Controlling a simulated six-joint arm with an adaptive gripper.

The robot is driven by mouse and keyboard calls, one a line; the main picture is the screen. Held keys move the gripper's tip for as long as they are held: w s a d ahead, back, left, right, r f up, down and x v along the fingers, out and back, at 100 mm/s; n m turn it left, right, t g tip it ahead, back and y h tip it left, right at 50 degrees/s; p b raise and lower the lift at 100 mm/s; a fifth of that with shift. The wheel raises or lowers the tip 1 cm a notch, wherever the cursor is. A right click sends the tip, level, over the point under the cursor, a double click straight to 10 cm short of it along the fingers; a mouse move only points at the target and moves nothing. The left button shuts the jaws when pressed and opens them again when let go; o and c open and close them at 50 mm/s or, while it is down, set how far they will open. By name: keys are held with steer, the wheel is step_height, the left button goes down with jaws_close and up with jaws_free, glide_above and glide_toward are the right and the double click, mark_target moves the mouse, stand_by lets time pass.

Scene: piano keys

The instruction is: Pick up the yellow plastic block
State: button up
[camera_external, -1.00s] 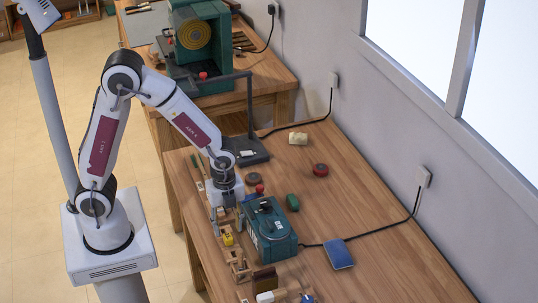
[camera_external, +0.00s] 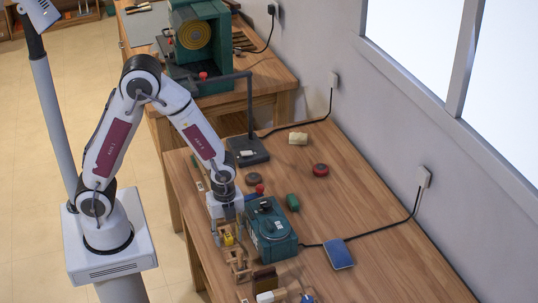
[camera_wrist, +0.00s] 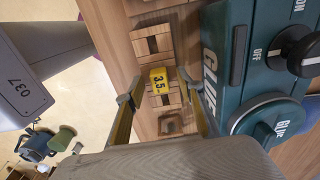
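The yellow plastic block (camera_external: 228,240) sits in a wooden holder near the front edge of the workbench. In the wrist view the yellow block (camera_wrist: 159,80) shows a dark "3.5" marking and lies in a slot of the wooden holder (camera_wrist: 166,98). My gripper (camera_external: 228,225) points down just above and behind the block. In the wrist view its two fingers (camera_wrist: 158,92) are spread wide, one left and one right of the block, with nothing between them touching it. The fingertips are partly hidden in the external view.
A green glue machine (camera_external: 270,228) with black knobs stands close to the right of the block. More wooden holders (camera_external: 240,264) line the bench's front edge. A blue book-like pad (camera_external: 338,254) and a green piece (camera_external: 292,202) lie farther right. The bench's right side is mostly clear.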

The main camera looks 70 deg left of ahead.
mark_target(228, 236)
stand_by(0.3)
steer(key=c, duration=1)
steer(key=shift+r, duration=0.15)
steer(key=shift+r, duration=4.9)
